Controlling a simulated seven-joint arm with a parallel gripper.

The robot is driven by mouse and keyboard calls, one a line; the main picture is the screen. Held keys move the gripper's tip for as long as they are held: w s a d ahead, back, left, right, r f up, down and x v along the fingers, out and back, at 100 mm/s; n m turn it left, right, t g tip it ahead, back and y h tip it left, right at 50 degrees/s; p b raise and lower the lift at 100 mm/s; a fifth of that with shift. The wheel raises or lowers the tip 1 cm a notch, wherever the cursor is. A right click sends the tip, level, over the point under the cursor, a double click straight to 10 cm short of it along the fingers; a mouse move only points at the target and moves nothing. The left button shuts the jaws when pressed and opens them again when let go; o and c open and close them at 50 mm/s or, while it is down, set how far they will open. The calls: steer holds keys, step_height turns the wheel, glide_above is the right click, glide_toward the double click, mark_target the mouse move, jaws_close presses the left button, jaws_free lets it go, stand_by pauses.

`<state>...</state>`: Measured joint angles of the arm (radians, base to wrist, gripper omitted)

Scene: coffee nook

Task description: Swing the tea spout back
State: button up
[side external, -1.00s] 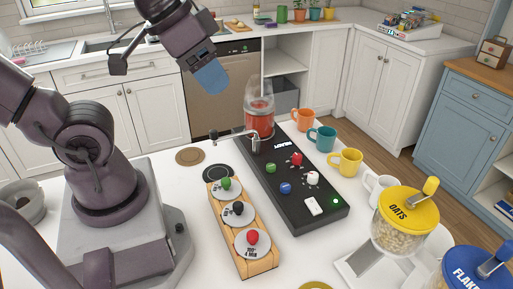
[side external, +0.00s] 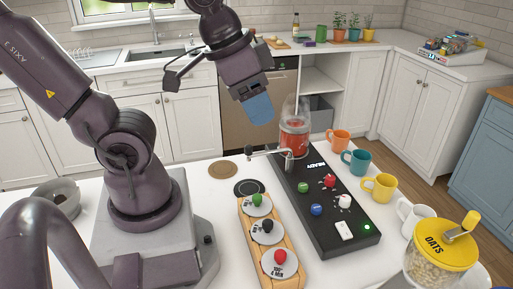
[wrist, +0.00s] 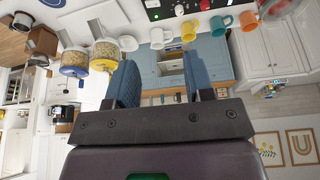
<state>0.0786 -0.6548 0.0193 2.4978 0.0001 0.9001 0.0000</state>
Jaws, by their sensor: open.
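The tea spout (side external: 270,153) is a thin metal arm on the far end of a long black machine (side external: 330,228). A clear container with red contents (side external: 294,140) stands behind the post. My gripper (side external: 258,108) hangs above and slightly left of the spout, apart from it. The wrist view shows its two blue fingers (wrist: 160,75) spread with nothing between them; the spout is not seen there.
A wooden rack (side external: 254,229) with colored knobs stands left of the machine. Orange (side external: 338,140), teal (side external: 355,162), yellow (side external: 378,187) and white mugs line its right side. An oats jar (side external: 440,262) stands front right. A brown coaster (side external: 223,169) lies left of the spout.

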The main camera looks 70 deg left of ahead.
steer(key=w+f+n+g, duration=0.1)
steer(key=w+f+g, duration=0.35)
steer(key=f, duration=0.45)
steer(key=n+g+y, duration=0.8)
steer(key=n+y, duration=0.4)
steer(key=n, duration=1.3)
glide_toward(250, 146)
steer(key=shift+t, duration=0.25)
steer(key=x, duration=1)
steer(key=shift+s, duration=0.4)
jaws_close()
